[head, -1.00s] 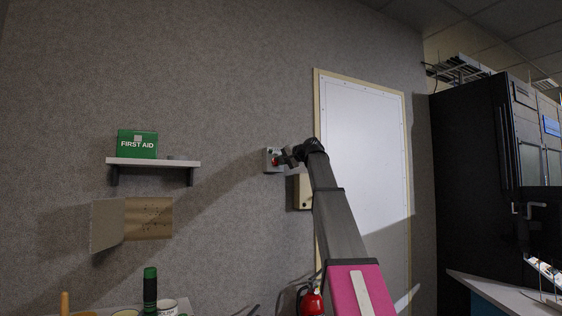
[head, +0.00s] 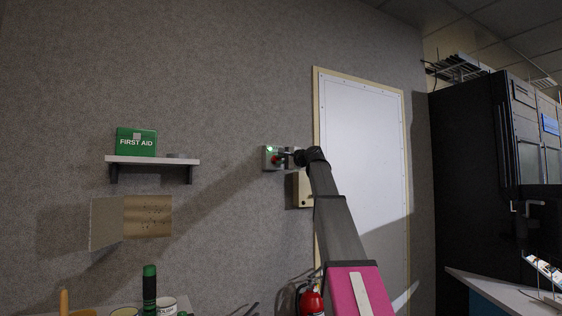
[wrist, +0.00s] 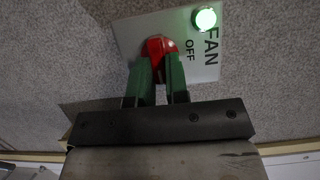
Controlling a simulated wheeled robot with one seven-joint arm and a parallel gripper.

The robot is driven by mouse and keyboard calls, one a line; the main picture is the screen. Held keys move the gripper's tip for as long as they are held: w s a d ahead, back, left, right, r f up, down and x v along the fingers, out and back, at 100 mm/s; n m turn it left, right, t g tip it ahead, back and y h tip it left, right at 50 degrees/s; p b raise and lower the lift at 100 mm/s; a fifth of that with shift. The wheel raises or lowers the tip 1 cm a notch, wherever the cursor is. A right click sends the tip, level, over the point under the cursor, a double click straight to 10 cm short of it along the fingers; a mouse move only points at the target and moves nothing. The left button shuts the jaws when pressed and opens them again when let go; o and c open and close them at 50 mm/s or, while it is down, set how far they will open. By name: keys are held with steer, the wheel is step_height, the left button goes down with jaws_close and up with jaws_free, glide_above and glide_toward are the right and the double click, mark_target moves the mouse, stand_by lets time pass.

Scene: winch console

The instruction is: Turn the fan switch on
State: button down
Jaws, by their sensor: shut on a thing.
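The fan switch is a red handle (wrist: 158,46) on a pale wall plate (wrist: 205,68) marked FAN and OFF. A round lamp (wrist: 204,18) on the plate glows green, and the glow also shows in the head view (head: 269,149). My gripper (wrist: 158,66) has its two green fingers on either side of the red handle and is shut on it. The fingers and gripper body hide part of the handle and the lower plate. In the head view, my gripper (head: 283,158) is at the plate from the right.
A beige box (head: 301,190) is on the wall just below my gripper. A white framed door panel (head: 365,150) stands to the right. A shelf (head: 150,161) with a first aid box (head: 136,142) is at left. A red fire extinguisher (head: 311,302) is below.

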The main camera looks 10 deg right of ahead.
stand_by(0.3)
steer(key=c, duration=1.1)
jaws_free()
steer(key=shift+s+d, duration=0.1)
steer(key=v, duration=1)
steer(key=shift+s+d+f, duration=0.1)
steer(key=shift+s+d, duration=0.1)
steer(key=shift+d, duration=0.05)
